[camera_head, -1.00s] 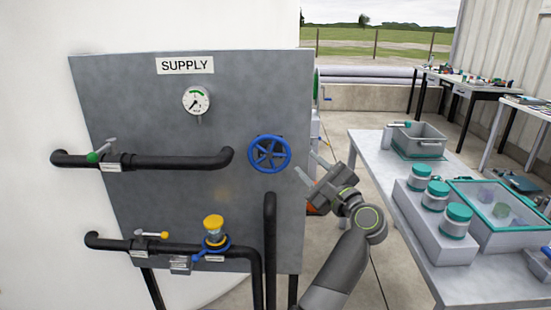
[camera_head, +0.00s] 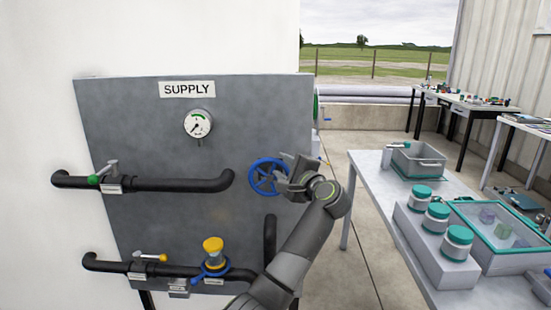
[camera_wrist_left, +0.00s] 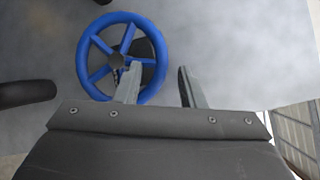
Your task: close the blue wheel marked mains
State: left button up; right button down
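The blue wheel (camera_head: 258,186) is a spoked handwheel on the right part of the grey supply panel; no mains label can be read on it. In the left wrist view my left gripper (camera_wrist_left: 160,85) is open, with one finger overlapping the wheel's lower right and the other finger outside the rim. I cannot tell whether they touch. My right gripper is not in view.
The supply panel (camera_head: 240,120) carries a gauge (camera_head: 198,124), black pipes (camera_head: 180,185), a green-handled valve (camera_head: 100,178), a yellow-handled valve (camera_head: 150,257) and a yellow-topped valve (camera_head: 213,246). A table (camera_head: 368,185) with jars and bins stands at right, with open floor between.

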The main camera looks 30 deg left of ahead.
aim_at(277, 163)
pick_arm(q)
jog(key=shift+x, duration=2.15)
jog(key=shift+c, duration=0.4)
grip_shut()
